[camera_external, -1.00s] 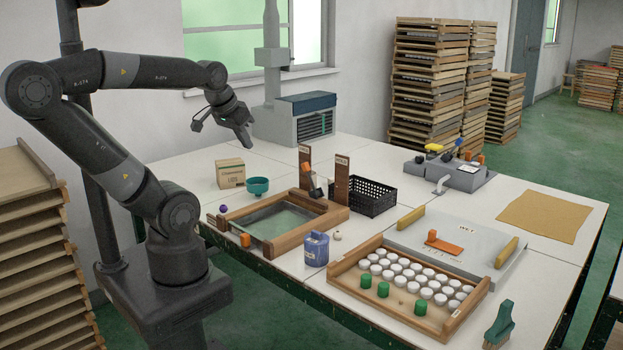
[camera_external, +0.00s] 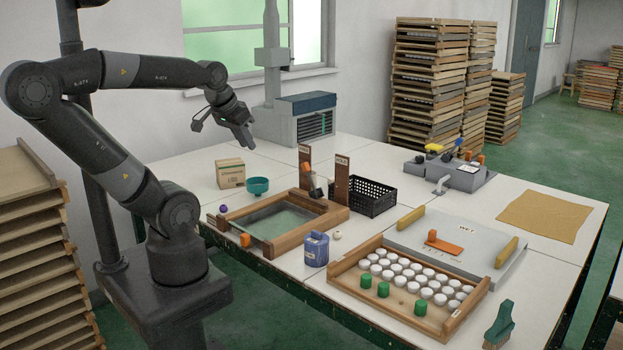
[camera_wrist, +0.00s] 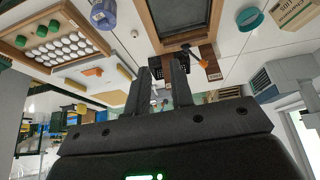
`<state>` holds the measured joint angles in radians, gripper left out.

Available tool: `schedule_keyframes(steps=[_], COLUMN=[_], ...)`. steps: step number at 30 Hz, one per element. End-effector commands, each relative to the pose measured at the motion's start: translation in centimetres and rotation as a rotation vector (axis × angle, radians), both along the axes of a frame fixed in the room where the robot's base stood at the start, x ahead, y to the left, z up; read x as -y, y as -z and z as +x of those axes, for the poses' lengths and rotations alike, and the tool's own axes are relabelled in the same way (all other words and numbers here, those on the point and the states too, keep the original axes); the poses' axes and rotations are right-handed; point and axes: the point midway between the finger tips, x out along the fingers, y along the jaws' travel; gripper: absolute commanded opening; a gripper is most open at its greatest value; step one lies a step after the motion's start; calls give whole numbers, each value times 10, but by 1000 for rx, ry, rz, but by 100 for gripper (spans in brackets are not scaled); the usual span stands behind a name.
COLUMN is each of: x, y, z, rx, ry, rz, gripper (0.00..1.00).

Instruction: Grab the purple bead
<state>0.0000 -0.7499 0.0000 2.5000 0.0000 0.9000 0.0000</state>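The purple bead (camera_external: 223,209) is a small round ball on the white table, by the left corner of the wooden frame. I cannot make it out in the wrist view. My gripper (camera_external: 247,142) is raised above the back of the table, well above and slightly to the right of the bead in the external view. In the wrist view, my gripper (camera_wrist: 161,70) shows two dark fingers apart with nothing between them.
A wooden frame (camera_external: 334,217) with a green recess lies beside the bead. A teal bowl (camera_external: 257,187) and a cardboard box (camera_external: 230,174) stand behind it. A blue container (camera_external: 316,249), a black basket (camera_external: 372,199) and a tray of white jars (camera_external: 345,272) are to the right.

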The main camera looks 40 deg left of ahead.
Motion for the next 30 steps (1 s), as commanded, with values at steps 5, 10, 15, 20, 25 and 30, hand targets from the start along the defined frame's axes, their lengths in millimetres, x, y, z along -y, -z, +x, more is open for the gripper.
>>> schedule_keyframes(steps=[5, 10, 15, 20, 25, 30], x=[0, 0, 0, -2, -20, -55], y=[0, 0, 0, 1, 9, 28], z=[0, 0, 0, 3, 25, 58], rx=[0, 0, 0, -5, -45, -107], ry=[0, 0, 0, -7, -50, -113], rz=[0, 0, 0, 2, 17, 31], gripper=[36, 50, 53, 53, 53, 53])
